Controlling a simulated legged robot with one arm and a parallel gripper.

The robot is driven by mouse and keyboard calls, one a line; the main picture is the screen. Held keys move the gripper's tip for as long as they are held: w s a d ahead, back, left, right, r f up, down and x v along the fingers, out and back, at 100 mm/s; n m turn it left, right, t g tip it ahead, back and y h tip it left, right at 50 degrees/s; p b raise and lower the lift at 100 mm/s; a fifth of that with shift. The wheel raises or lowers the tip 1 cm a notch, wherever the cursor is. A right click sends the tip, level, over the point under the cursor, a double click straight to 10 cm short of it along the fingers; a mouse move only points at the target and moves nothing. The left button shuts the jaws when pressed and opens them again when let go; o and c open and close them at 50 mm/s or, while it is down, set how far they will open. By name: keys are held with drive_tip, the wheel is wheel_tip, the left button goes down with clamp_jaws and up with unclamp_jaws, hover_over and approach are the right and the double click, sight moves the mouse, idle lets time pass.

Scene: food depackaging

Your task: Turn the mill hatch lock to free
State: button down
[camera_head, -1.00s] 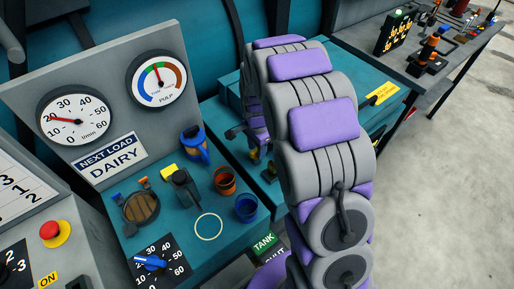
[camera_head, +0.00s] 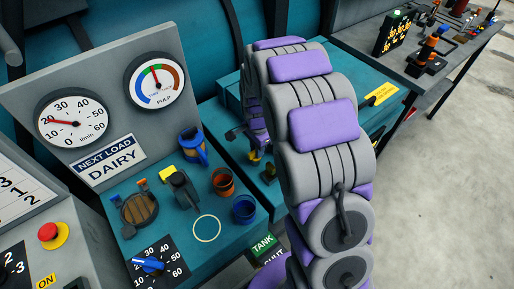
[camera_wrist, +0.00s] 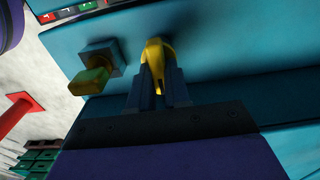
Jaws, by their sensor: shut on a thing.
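In the wrist view, my gripper (camera_wrist: 158,88) is shut on a yellow handle (camera_wrist: 157,50), which looks like the hatch lock. The handle stands on a teal panel (camera_wrist: 225,65), and its lower end is between my dark fingers. How far the lock is turned cannot be told. In the head view my arm hides most of the gripper and the lock.
A second knob (camera_wrist: 92,80) on a square blue base stands just left of my fingers in the wrist view. In the head view, a teal console (camera_head: 150,222) holds a blue jug (camera_head: 193,149), cups and dials. A dark bench (camera_head: 458,52) stands at the right.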

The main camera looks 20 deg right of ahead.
drive_tip(key=shift+p, duration=0.35)
drive_tip(key=m+p, duration=0.3)
drive_tip(key=shift+s+r, duration=0.15)
drive_tip(key=shift+r, duration=0.05)
drive_tip(key=m+p, duration=0.6)
drive_tip(key=shift+s, duration=0.1)
drive_tip(key=m+p, duration=0.5)
drive_tip(key=shift+a, duration=0.15)
drive_tip(key=shift+a+m+p, duration=0.1)
drive_tip(key=shift+m+p, duration=1.3)
drive_tip(key=shift+m, duration=0.5)
drive_tip(key=c, duration=1.1)
unclamp_jaws()
drive_tip(key=shift+a+f, duration=0.1)
drive_tip(key=shift+f, duration=0.1)
drive_tip(key=shift+r, duration=0.15)
